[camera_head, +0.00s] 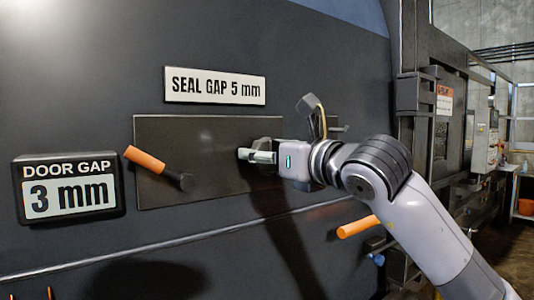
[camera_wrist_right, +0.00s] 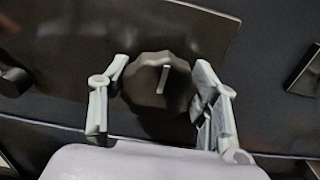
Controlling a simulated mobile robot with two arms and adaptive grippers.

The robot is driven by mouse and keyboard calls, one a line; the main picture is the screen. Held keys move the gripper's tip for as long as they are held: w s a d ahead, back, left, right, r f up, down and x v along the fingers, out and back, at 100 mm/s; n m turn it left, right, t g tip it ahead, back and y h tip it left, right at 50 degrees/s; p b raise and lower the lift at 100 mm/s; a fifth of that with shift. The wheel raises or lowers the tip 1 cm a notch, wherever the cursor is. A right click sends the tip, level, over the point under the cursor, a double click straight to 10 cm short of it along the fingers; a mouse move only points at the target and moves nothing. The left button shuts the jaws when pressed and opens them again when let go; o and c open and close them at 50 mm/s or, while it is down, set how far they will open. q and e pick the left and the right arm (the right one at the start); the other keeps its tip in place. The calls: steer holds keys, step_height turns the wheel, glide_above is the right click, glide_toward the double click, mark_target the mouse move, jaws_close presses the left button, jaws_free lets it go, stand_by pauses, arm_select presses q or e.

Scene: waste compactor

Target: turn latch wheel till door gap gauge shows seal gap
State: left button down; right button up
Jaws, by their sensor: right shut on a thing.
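The door gap gauge (camera_head: 68,197) on the left of the dark door reads 3 mm. The seal gap sign (camera_head: 215,87) above the plate reads SEAL GAP 5 mm. The latch wheel (camera_wrist_right: 150,98) is a dark faceted knob with a white mark, tilted slightly off upright, in the right wrist view. My right gripper (camera_head: 260,155) is at the dark plate in the head view, and its fingers (camera_wrist_right: 162,105) stand on both sides of the wheel, shut on it. In the head view the gripper hides most of the wheel. My left gripper is not in view.
A lever with an orange grip (camera_head: 144,158) sticks out on the left of the plate (camera_head: 217,190). Another orange grip (camera_head: 357,227) shows below my right arm. Dark machine framing (camera_head: 410,95) stands to the right.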

steer(key=c, duration=0.4)
steer(key=n+b, duration=0.3)
steer(key=shift+f, duration=0.15)
steer(key=n+b, duration=0.1)
steer(key=n, duration=0.1)
steer(key=n+b, duration=0.2)
steer(key=shift+s+a+n, duration=0.15)
steer(key=shift+n, duration=0.15)
steer(key=n+b, duration=0.1)
steer(key=n, duration=0.3)
steer(key=shift+n, duration=0.3)
steer(key=n, duration=0.2)
steer(key=n+b, duration=0.1)
steer(key=n, duration=0.2)
steer(key=shift+a+f+n, duration=0.15)
steer(key=shift+f+n, duration=0.05)
steer(key=shift+n, duration=0.1)
